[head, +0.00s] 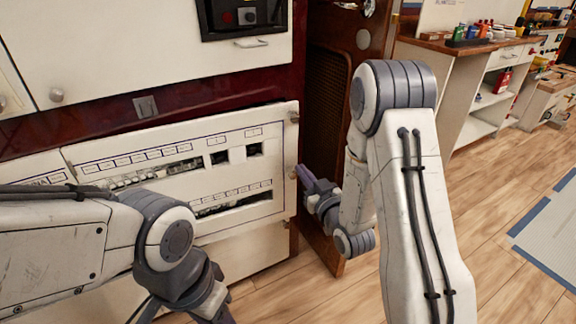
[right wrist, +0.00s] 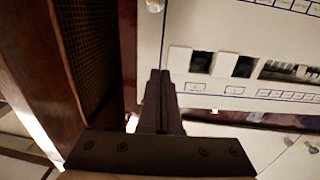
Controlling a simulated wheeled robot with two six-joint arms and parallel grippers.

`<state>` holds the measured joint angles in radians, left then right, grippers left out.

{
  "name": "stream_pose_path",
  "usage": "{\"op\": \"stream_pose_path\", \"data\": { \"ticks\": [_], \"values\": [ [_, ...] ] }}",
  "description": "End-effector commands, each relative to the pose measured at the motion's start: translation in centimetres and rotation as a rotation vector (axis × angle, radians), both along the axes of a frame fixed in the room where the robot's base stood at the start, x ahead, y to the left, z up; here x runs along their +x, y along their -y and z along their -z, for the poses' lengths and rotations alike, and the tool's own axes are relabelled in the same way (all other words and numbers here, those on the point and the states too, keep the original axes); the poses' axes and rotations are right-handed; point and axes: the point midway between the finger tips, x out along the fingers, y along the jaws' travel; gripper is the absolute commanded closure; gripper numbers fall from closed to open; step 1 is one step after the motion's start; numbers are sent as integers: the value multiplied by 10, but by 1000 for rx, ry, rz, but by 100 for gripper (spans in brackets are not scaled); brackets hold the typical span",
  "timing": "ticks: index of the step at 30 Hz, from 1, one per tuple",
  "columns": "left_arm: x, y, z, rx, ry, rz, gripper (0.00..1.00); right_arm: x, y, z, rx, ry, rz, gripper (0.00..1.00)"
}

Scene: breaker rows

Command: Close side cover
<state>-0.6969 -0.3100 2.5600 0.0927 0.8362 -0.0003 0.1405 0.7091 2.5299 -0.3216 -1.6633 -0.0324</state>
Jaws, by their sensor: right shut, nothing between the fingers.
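The side cover appears to be the white breaker panel (head: 170,170), with two rows of breakers, labels and square cut-outs. Its right edge, with round knobs, seems to stand slightly out from the dark red frame. My right gripper (head: 303,174) is shut and empty at that edge, close to the lower knob; whether it touches cannot be told. In the right wrist view the shut fingers (right wrist: 160,80) overlap the panel (right wrist: 200,30) near its edge. My left arm crosses the panel's lower left; its gripper is mostly cut off at the bottom.
A brown door with a woven inset (head: 330,90) stands right of the panel. White cabinets (head: 120,50) with knobs are above. A white shelf unit with a wooden top (head: 440,52) is at the back right.

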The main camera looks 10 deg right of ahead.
Motion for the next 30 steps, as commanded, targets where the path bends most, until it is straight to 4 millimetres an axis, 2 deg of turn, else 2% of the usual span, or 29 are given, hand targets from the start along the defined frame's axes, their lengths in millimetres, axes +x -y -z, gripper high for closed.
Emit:
{"op": "stream_pose_path", "data": {
  "ticks": [1, 2, 4, 9, 15, 21, 30],
  "values": [
    [0, 0, 16, 0, 0, 0, 45, 2, -1, 6, 1, 6, 0, 100],
    [0, 0, 20, 0, 0, 0, 45, 3, -1, 5, 1, 7, 1, 100],
    [0, 0, 13, 1, -1, 0, 45, 20, -4, -1, 1, 4, -1, 100],
    [0, 0, 15, 0, 0, 0, 45, 54, -11, -1, 2, 4, 0, 100],
    [0, 0, 20, 0, 0, 0, 45, 82, -15, 0, 2, 2, 1, 100],
    [0, 0, 21, 0, 0, 0, 45, 91, -17, 0, 2, 0, 1, 100],
    [0, 0, 20, 0, 0, 0, 45, 92, -16, 0, 2, 0, 1, 100]
  ]
}}
